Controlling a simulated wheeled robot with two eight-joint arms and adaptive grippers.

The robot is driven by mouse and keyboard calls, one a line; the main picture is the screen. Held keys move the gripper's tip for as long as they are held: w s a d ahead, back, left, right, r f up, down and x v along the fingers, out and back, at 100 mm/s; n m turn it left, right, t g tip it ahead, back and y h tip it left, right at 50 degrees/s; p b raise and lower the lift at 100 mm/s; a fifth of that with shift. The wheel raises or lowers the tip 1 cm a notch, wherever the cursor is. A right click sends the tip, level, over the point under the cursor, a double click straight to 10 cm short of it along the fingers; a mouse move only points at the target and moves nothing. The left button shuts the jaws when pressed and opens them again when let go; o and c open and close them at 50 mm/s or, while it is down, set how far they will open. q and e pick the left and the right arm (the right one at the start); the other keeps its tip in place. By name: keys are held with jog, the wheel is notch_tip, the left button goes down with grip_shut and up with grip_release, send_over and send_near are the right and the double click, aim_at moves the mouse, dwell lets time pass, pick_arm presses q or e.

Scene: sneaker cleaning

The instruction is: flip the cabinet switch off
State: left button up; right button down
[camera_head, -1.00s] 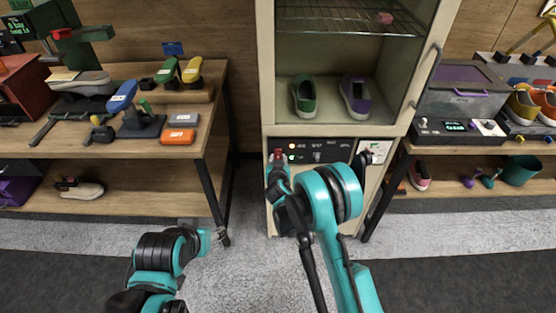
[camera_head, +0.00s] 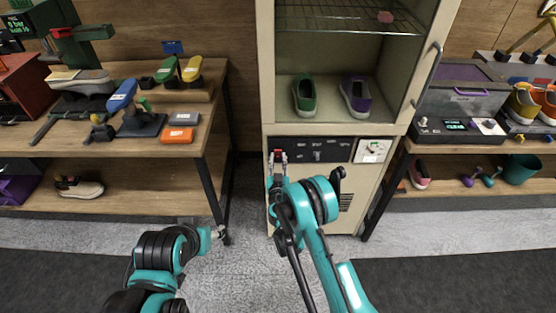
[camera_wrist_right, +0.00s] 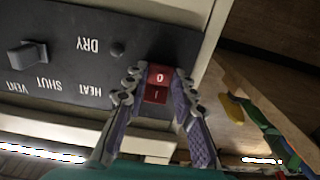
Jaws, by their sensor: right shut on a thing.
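The drying cabinet (camera_head: 356,211) stands in the middle of the head view, with a dark control panel (camera_head: 335,150) under its shoe compartment. A red rocker switch (camera_wrist_right: 157,83) marked 0 and I sits at the panel's end. My right gripper (camera_head: 278,160) is at the panel's left end in the head view. In the right wrist view its fingers (camera_wrist_right: 158,92) are shut on the red switch, one on each side. I cannot tell which half of the rocker is pressed in. The panel lamp (camera_wrist_right: 117,48) looks dark. My left gripper (camera_head: 208,238) is low, left of the cabinet; its jaws are unclear.
A green shoe (camera_head: 305,96) and a purple shoe (camera_head: 355,95) stand inside the cabinet. A round gauge (camera_head: 372,150) is right of the panel. A wooden workbench (camera_head: 205,135) stands left, a shelf (camera_head: 450,194) right. Open floor lies between workbench and cabinet.

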jog(key=c, duration=1.2)
grip_release()
jog(key=shift+r, duration=0.15)
notch_tip(320, 180, up, 10)
jog(key=shift+f, duration=0.15)
